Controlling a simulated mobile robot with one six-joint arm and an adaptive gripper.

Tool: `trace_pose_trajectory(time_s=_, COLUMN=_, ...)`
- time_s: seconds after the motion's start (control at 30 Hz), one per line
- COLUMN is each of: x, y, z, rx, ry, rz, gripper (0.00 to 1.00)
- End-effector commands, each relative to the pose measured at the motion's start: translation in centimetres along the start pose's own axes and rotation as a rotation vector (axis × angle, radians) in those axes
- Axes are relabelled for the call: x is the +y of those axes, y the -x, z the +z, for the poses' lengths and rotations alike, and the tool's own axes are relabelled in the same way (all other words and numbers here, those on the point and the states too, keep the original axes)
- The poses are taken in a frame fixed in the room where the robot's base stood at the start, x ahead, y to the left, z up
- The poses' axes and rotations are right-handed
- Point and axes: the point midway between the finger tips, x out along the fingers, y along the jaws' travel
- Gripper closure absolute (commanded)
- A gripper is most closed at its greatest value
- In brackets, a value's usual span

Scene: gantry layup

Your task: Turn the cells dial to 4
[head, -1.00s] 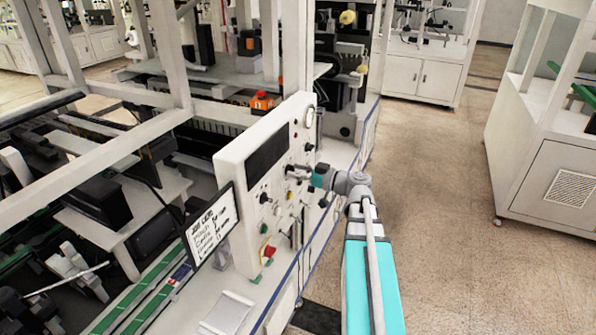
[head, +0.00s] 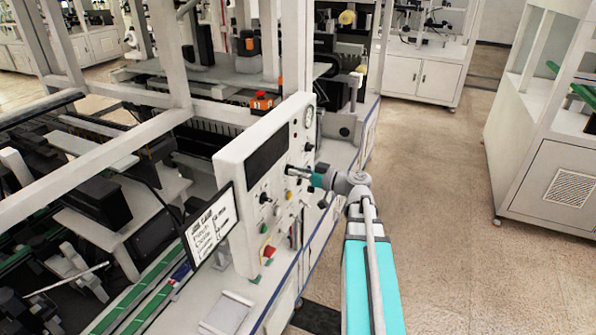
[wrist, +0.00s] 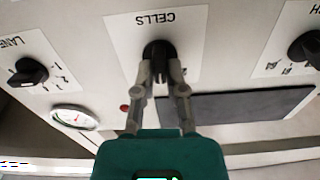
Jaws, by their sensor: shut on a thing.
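The cells dial (wrist: 157,50) is a black knob on a white plate lettered CELLS, upside down in the wrist view. My gripper (wrist: 160,84) is shut on this dial, with a grey finger on each side of it. The dial's numbers and pointer are hidden or too small to read. In the head view my gripper (head: 300,172) is at the face of the white control panel (head: 240,152), and the dial there is hidden by it.
A lanes dial (wrist: 29,73) and another black dial (wrist: 307,48) sit either side in the wrist view. A gauge (wrist: 74,117) and dark screen (wrist: 235,104) are on the same panel. A job card (head: 209,228) stands left of the panel in the head view.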

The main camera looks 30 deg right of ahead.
Motion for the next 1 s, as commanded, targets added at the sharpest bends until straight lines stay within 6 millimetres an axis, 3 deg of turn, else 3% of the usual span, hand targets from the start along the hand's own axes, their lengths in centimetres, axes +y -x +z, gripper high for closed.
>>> trace_pose_trajectory(time_s=1.0, x=0.36, y=-0.16, z=-0.06, rx=0.005, ry=-0.700, rz=-0.001, gripper=1.00)
